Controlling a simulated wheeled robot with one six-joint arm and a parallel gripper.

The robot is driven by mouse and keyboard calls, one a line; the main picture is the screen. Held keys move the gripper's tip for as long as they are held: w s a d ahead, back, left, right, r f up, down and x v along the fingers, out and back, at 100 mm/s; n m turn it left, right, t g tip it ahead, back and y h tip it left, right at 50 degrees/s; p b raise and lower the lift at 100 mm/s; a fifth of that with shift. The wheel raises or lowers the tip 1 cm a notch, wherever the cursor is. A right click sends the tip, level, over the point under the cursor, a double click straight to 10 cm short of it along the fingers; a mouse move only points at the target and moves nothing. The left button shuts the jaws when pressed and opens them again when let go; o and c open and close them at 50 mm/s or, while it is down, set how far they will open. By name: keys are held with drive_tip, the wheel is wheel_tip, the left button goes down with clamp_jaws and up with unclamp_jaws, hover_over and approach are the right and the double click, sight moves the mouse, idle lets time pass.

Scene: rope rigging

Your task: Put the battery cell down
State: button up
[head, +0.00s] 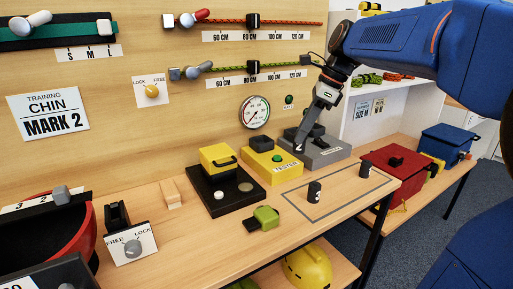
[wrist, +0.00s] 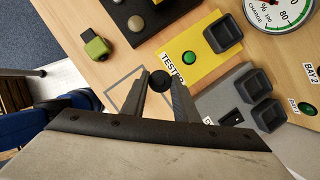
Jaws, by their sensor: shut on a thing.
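My gripper (head: 299,147) is shut on a dark battery cell (wrist: 160,80), whose round end shows between the fingertips in the wrist view (wrist: 161,84). In the head view the fingers are by the front of the grey charger box (head: 330,155), just right of the yellow tester (head: 268,167), and the held cell is hard to make out. A black cell (head: 314,190) stands upright on the bench at the left of an outlined rectangle (head: 335,209). Another black cell (head: 365,169) stands at its right. The gap under the held cell cannot be judged.
A black base with a yellow block (head: 217,159) stands left of the tester. A green clip-like object (head: 262,218) lies in front. A red box (head: 393,172) is on the right, and a gauge (head: 255,112) hangs behind. The middle of the outlined rectangle is clear.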

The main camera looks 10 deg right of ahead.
drive_tip(key=shift+w+a, duration=0.2)
drive_tip(key=shift+w, duration=0.25)
drive_tip(key=w+a, duration=0.2)
drive_tip(key=w, duration=0.4)
drive_tip(key=w+a, duration=0.2)
drive_tip(key=w, duration=0.4)
drive_tip(key=w+a, duration=0.2)
drive_tip(key=w, duration=0.4)
drive_tip(key=shift+f, duration=0.4)
drive_tip(key=shift+s+f, duration=0.1)
drive_tip(key=shift+f, duration=1.3)
drive_tip(key=shift+w+f, duration=0.2)
drive_tip(key=shift+f, duration=1.45)
drive_tip(key=shift+f, duration=0.15)
drive_tip(key=o, duration=1.1)
